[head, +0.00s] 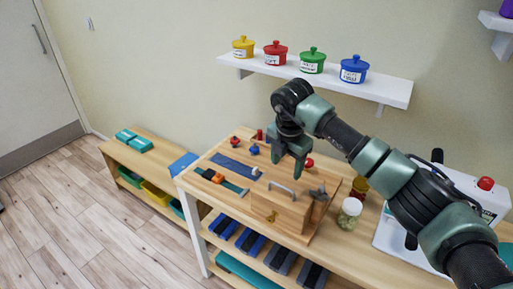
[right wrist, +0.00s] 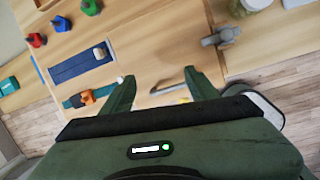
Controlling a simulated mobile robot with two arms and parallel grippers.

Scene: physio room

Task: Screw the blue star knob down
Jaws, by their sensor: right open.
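The blue star knob (head: 254,150) stands on the wooden board on the bench, between a red knob (head: 235,141) and my gripper. In the right wrist view the blue knob (right wrist: 61,23) is at the upper left, between the red knob (right wrist: 36,40) and a green knob (right wrist: 91,7). My right gripper (head: 288,163) points down, open and empty, to the right of the blue knob and apart from it. In the right wrist view its fingertips (right wrist: 161,84) are spread above the board near a metal handle (right wrist: 173,88). My left gripper is not in view.
A blue strap (right wrist: 80,66) and an orange buckle (right wrist: 87,98) lie on the board. A wooden box with a handle (head: 283,188) and a jar (head: 349,213) stand to the right. A wall shelf (head: 330,82) with several lidded pots is behind.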

